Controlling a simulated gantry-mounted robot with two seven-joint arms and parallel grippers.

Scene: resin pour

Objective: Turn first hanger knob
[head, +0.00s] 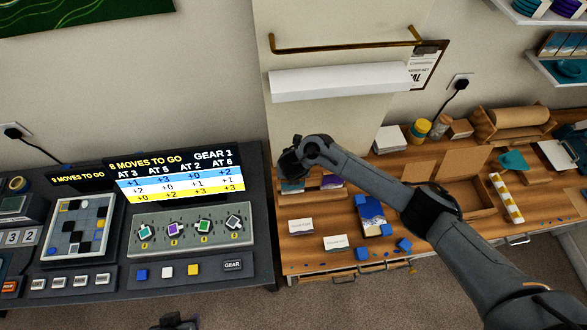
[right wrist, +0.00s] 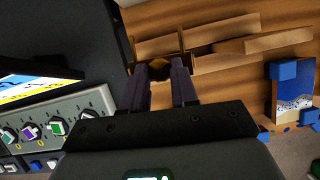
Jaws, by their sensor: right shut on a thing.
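My right gripper (head: 289,168) is at the left end of the wooden desk, beside the console. In the right wrist view its two fingers (right wrist: 168,76) are closed on a small dark-gold piece (right wrist: 158,70) at the edge of a wooden rack (right wrist: 215,62). The fingers hide part of this piece, so I cannot tell its full shape. The console's knob panel (head: 189,247) has a row of several square coloured knobs, with nothing touching them. The screen (head: 175,178) reads "8 MOVES TO GO" and "GEAR 1". A dark tip, seemingly my left gripper (head: 172,322), shows at the bottom edge.
A brass rail (head: 345,46) and a white roll (head: 340,82) are on the wall behind. The desk holds white cards (head: 301,226), a blue-and-white box (head: 371,214), blue blocks (head: 404,244) and a shallow wooden tray (head: 478,205). A dark gap separates console and desk.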

